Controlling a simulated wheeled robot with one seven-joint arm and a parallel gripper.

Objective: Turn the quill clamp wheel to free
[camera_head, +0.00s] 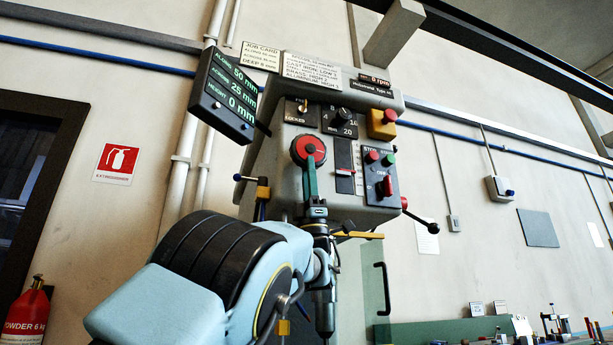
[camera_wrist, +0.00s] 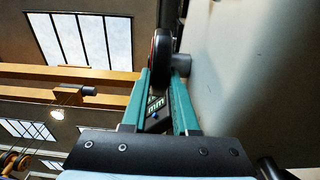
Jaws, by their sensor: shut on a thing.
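The clamp wheel, a red disc with a dark rim (camera_head: 299,147), sits on the front of the grey-green drill head. A small black panel (camera_head: 297,111) just above it reads "LOCKED". My gripper (camera_head: 311,164) reaches up from below, its teal fingers at the wheel's lower rim. In the wrist view the dark wheel (camera_wrist: 161,50) stands edge-on between the two fingertips of my gripper (camera_wrist: 161,74), which is shut on its rim. A short hub (camera_wrist: 182,64) joins the wheel to the machine face. The fingers hide part of the lower rim in the head view.
Right of the wheel are a slotted black scale (camera_head: 344,165), a switch box (camera_head: 379,172) and a red emergency button (camera_head: 389,116). A display (camera_head: 224,97) hangs at upper left.

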